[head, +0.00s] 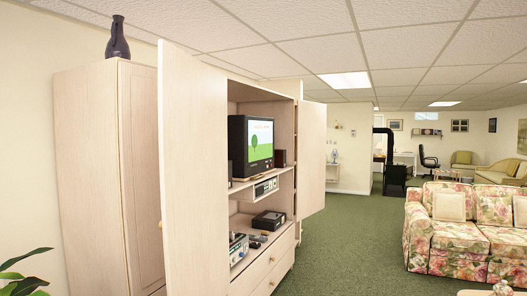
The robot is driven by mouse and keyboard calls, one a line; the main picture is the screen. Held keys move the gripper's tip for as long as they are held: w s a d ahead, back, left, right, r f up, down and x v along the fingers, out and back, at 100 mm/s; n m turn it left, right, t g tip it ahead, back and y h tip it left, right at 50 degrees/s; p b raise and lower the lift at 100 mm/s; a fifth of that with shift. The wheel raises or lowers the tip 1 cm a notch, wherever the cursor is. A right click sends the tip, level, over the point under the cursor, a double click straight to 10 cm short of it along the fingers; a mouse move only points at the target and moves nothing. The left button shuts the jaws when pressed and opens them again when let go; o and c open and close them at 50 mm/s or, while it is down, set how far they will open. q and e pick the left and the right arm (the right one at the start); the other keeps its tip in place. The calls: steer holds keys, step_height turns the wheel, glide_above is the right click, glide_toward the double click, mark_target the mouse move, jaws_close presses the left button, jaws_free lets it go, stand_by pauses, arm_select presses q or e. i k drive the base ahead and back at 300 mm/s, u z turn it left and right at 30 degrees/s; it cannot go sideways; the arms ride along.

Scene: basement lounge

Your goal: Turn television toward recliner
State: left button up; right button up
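The television (238,149) is a dark boxy set on a shelf inside a pale wood cabinet (262,272). Its lit screen shows a green tree and faces to the right. The cabinet's near door (193,175) and far door (311,158) both stand open, the near one hiding part of the cabinet. I cannot make out a recliner for sure. Neither of my grippers is in the head view.
A floral sofa (455,243) stands at the right. Several electronics, including a silver stereo (238,248), sit on lower shelves. A tall closed cabinet (92,180) with a dark vase (117,38) is at left. Green carpet (345,240) is clear between cabinet and sofa.

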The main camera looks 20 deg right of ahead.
mark_target(251, 139)
steer(key=z, duration=0.5)
steer(key=k, duration=1.2)
steer(key=z, duration=0.9)
steer(key=i, duration=4.5)
steer(key=u, duration=0.35)
steer(key=i, duration=1.4)
steer(key=u, duration=1)
steer(key=i, duration=1.2)
steer(key=u, duration=0.95)
